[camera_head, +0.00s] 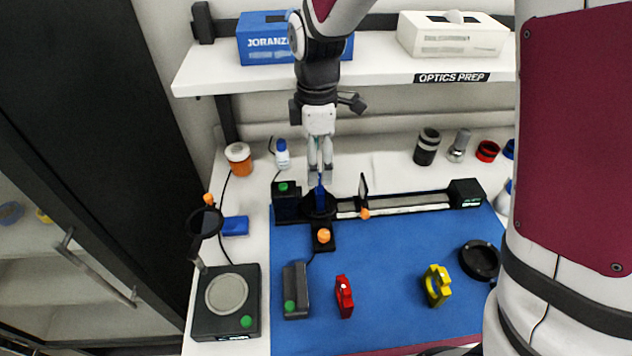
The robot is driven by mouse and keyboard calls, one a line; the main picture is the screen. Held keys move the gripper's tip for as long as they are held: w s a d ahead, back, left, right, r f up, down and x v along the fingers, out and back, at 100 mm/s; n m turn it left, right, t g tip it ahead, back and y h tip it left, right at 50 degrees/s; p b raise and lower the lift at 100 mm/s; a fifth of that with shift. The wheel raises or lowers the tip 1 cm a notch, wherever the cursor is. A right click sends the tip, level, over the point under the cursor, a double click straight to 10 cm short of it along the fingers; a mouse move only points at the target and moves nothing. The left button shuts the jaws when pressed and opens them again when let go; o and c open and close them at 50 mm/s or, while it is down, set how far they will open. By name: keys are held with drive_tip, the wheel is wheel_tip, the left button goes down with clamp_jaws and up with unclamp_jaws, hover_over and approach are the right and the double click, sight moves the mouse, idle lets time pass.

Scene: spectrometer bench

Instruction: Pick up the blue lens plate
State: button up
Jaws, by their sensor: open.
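A narrow blue piece, apparently the blue lens plate (320,196), stands upright in a round black holder (319,209) at the left end of the optical rail. My gripper (320,179) points down directly above it. Its fingers are open around or just above the top of the blue piece. I cannot tell whether they touch it. The fingers partly hide its upper end.
A red plate (344,297) and a yellow plate (437,286) stand on the blue mat (385,320). A rail with a thin upright plate (363,187) runs right of the holder. A shelf (385,72) overhangs behind. A magnifier (205,222) stands left.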

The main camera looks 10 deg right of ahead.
sight(319, 188)
drive_tip(key=f, duration=0.3)
drive_tip(key=f+p, duration=0.1)
drive_tip(key=f, duration=0.5)
drive_tip(key=shift+d+f, duration=0.2)
drive_tip(key=shift+d, duration=0.1)
drive_tip(key=c, duration=1.4)
